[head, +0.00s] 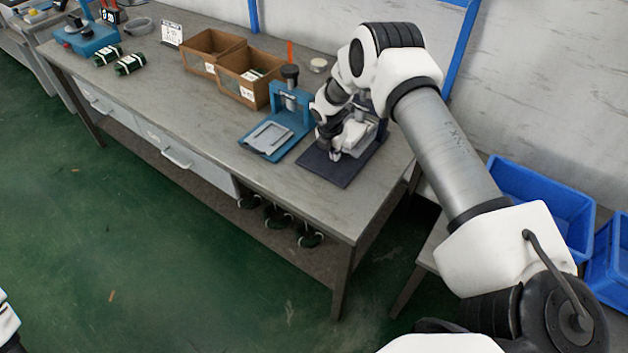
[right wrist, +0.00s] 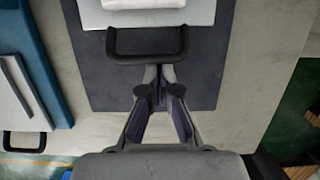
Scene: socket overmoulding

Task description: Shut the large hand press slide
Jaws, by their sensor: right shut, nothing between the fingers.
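The large hand press has a dark navy base (head: 338,174) near the right end of the bench. Its pale slide (head: 352,137) is partly hidden by my right arm; the slide's edge also shows at the top of the right wrist view (right wrist: 150,16). A black U-shaped handle (right wrist: 118,56) sticks out from the slide toward my right gripper (right wrist: 160,74). The gripper is shut and empty, its fingertips at the handle's outer bar; whether they touch it I cannot tell. In the head view the right gripper (head: 335,154) is low over the base.
A smaller blue hand press (head: 288,118) with a pale plate stands left of the large one. Cardboard boxes (head: 238,90) stand behind it. Blue bins (head: 540,195) are at the right, past the bench end. The bench (head: 200,125) front strip is clear.

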